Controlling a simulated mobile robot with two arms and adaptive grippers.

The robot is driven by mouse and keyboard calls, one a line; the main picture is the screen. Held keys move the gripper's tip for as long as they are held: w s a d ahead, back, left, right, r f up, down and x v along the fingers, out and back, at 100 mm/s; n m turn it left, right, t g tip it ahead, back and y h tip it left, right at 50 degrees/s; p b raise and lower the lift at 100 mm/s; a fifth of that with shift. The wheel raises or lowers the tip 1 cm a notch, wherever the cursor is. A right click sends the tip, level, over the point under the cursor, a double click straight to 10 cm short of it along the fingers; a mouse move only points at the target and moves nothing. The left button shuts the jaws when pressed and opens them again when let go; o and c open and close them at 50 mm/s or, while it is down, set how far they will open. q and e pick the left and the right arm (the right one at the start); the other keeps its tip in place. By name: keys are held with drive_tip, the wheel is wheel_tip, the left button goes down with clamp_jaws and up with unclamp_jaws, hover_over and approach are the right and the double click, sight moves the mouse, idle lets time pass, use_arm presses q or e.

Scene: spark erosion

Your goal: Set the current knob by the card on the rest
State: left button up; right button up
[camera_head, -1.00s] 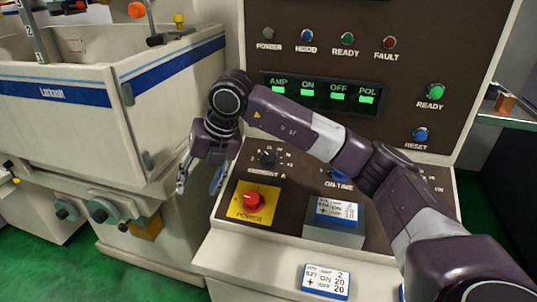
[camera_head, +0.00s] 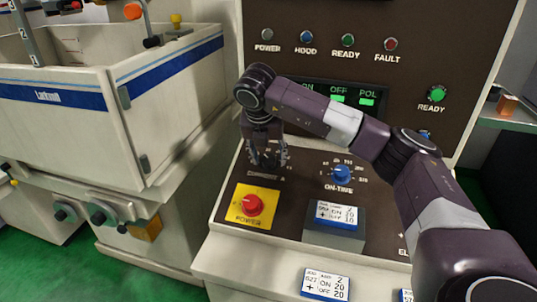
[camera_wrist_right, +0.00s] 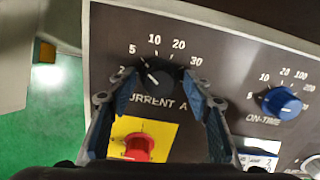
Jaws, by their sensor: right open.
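The black current knob (camera_wrist_right: 158,74) sits on the dark sloped panel, with a scale around it. Its white pointer line leans up and left, toward the 5 to 10 side. My right gripper (camera_head: 268,162) is over this knob, pointing down; in the wrist view its open fingers (camera_wrist_right: 157,92) stand on either side of the knob, and I cannot tell if they touch it. In the head view the fingers mostly hide the knob. The card (camera_head: 337,214) lies on the grey rest (camera_head: 335,237), its small print partly unreadable. My left gripper is not in view.
A blue on-time knob (camera_head: 341,174) is to the right of the current knob. A red power knob (camera_head: 251,205) on a yellow plate is just below. Another card (camera_head: 325,283) lies on the front ledge. A white tank (camera_head: 60,130) stands at left.

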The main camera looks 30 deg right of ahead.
drive_tip(key=shift+f, duration=0.1)
drive_tip(key=c, duration=1.1)
drive_tip(key=shift+c, duration=0.2)
drive_tip(key=n+b, duration=0.1)
drive_tip(key=n, duration=0.1)
drive_tip(key=shift+n, duration=0.4)
drive_tip(key=shift+n+b, duration=0.55)
drive_tip(key=shift+n, duration=1.65)
